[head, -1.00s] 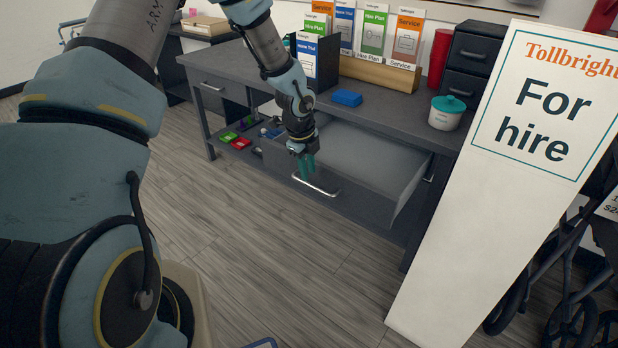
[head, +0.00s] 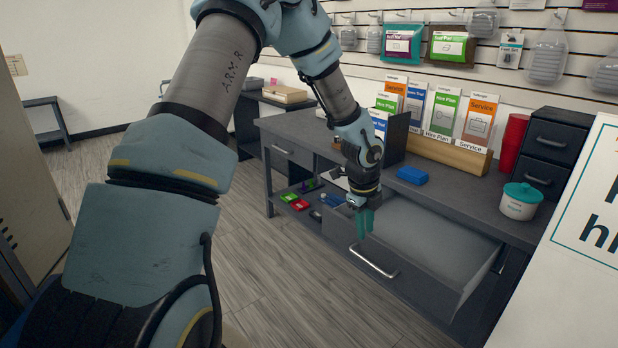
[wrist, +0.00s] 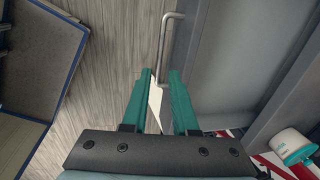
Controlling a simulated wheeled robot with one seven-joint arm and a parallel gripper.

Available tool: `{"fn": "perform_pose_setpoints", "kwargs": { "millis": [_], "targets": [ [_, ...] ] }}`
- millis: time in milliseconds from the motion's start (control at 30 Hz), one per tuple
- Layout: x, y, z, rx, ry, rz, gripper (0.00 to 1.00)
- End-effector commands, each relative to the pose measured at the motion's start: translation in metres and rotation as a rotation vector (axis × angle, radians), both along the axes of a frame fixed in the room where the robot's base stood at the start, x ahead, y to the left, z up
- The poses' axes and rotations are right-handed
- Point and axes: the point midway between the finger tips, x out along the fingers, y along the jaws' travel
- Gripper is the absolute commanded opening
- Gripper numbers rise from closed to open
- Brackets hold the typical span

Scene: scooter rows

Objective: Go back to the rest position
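My gripper (head: 364,222) has teal fingers and hangs pointing down above the front left part of an open drawer (head: 440,280). In the wrist view my gripper (wrist: 160,75) has its two fingers apart. A white sliver shows between them; I cannot tell whether it is held or lies beyond. The drawer's metal handle (head: 373,262) is just below and in front of the fingers in the head view. My arm reaches forward from the left, bent at the elbow. The drawer looks empty where I see it.
The tall white sign (head: 570,285) stands at the right. Wooden floor (head: 262,245) is clear in front of the bench.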

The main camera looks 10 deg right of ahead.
Motion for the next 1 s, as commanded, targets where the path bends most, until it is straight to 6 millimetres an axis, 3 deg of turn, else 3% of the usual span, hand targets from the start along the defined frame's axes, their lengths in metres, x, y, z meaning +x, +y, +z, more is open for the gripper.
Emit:
{"fn": "perform_pose_setpoints", "kwargs": {
  "millis": [67,167,300,400,500,600,700,800,1000],
  "targets": [
    [0.004,0.015,0.011,0.006,0.002,0.081,0.27],
    [0.009,0.056,0.034,0.016,0.017,0.311,0.27],
    [0.006,0.142,0.082,0.009,0.047,0.854,0.27],
    [-0.009,0.205,0.115,-0.026,0.072,1.3,0.27],
    [-0.033,0.255,0.142,-0.079,0.105,1.721,0.27],
    [-0.057,0.29,0.16,-0.14,0.14,2.066,0.27],
    [-0.076,0.31,0.17,-0.191,0.174,2.308,0.27],
    [-0.086,0.319,0.174,-0.22,0.196,2.441,0.27],
    [-0.09,0.322,0.174,-0.23,0.205,2.49,0.27]
  ]
}}
